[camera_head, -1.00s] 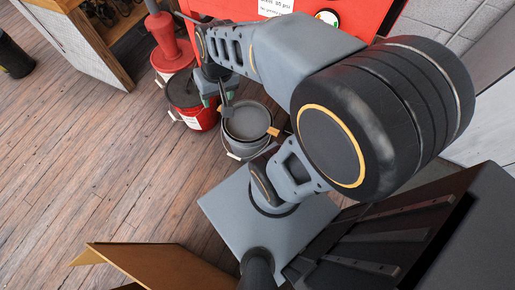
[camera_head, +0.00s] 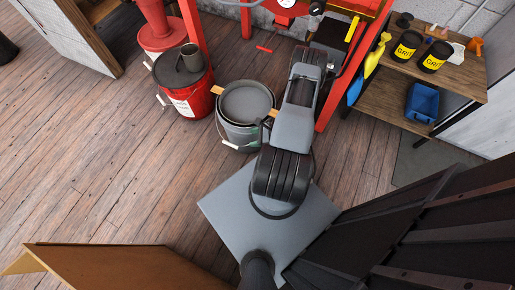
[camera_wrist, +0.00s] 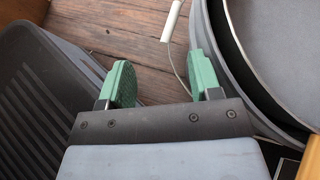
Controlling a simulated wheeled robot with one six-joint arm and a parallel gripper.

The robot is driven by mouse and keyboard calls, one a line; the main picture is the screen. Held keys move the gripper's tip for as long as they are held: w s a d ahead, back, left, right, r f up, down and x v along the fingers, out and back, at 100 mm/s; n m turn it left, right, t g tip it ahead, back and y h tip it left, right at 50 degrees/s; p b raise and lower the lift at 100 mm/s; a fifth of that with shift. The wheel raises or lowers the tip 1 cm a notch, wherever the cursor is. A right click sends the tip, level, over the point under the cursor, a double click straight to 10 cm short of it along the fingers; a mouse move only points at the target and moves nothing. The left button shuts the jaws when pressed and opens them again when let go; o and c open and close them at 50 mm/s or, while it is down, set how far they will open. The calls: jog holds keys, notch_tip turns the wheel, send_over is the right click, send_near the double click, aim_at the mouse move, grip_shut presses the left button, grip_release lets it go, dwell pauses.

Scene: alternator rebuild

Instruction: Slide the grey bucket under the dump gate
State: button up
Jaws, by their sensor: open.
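The grey bucket (camera_head: 232,134) stands upright on the wood floor, in front of the red frame (camera_head: 194,40). In the wrist view the grey bucket (camera_wrist: 207,30) fills the upper right, with its white handle grip (camera_wrist: 172,20) beside it. My gripper (camera_wrist: 163,80) is open, its green fingers apart with floor showing between them. The right finger is close beside the bucket's wall; I cannot tell if it touches. In the head view my folded arm hides most of the gripper at the bucket's right side. I cannot make out which part is the dump gate.
A red bucket (camera_head: 199,101) with a grey cup (camera_head: 190,57) on its dark lid stands left of the grey bucket. A red funnel-shaped object (camera_head: 157,25) is behind it. A wooden bench (camera_head: 455,83) with black tubs is at right.

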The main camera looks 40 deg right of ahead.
aim_at(236, 147)
notch_tip(236, 147, down, 6)
jog(key=s+m+t+h, duration=0.1)
jog(key=m, duration=0.1)
jog(key=shift+s+m+b, duration=0.3)
jog(key=shift+s+b, duration=0.1)
jog(key=shift+w, duration=0.1)
jog(key=b+x, duration=0.1)
jog(key=x, duration=0.5)
jog(key=b+x, duration=0.2)
jog(key=x, duration=0.5)
jog(key=shift+w+d+f, duration=0.1)
jog(key=shift+w+f, duration=0.15)
jog(key=shift+f, duration=0.05)
jog(key=shift+c, duration=0.3)
grip_shut()
